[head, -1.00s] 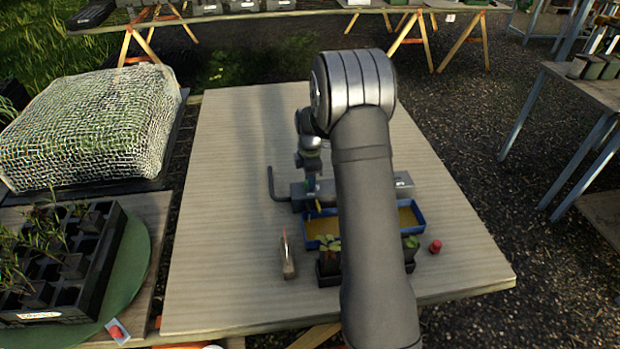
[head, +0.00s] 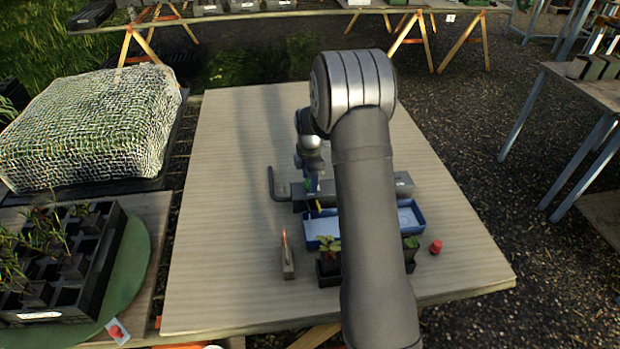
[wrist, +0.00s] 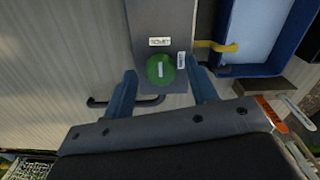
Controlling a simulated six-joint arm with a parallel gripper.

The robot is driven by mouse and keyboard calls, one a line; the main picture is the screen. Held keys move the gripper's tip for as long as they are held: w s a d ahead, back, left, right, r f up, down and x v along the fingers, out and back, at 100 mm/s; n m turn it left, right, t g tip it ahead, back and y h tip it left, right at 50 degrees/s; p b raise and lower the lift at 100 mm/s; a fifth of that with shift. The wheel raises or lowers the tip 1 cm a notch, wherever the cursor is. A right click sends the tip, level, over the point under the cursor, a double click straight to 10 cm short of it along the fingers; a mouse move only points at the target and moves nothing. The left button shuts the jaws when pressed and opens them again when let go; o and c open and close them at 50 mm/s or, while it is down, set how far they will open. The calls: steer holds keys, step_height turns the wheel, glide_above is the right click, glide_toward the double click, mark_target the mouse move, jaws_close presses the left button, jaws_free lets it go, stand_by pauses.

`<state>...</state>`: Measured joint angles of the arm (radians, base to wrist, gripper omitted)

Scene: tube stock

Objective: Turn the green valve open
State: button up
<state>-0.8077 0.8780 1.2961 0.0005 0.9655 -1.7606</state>
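The green valve (wrist: 160,70) is a round knob with a white mark that runs along the fingers' direction in the wrist view. It sits on the end of a grey box (wrist: 160,18). My gripper (wrist: 161,78) is open, with one blue finger on each side of the knob and a visible gap on both sides. A yellow spout (wrist: 215,46) leads from the box over a blue tray (wrist: 228,40), which has a pale bluish inside. In the head view my arm hides part of the box (head: 403,184) and tray (head: 412,214).
A dark bent pipe (head: 272,184) stands left of the box. A small block with a red upright strip (head: 287,262), small plant pots (head: 328,270) and a red object (head: 435,247) are in front of the tray. The left and far tabletop (head: 230,150) is clear.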

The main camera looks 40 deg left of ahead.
step_height(320, 180, up, 17)
steer(key=shift+r, duration=0.2)
stand_by(0.5)
steer(key=shift+f, duration=0.15)
step_height(320, 180, down, 17)
steer(key=shift+f, duration=0.15)
stand_by(0.5)
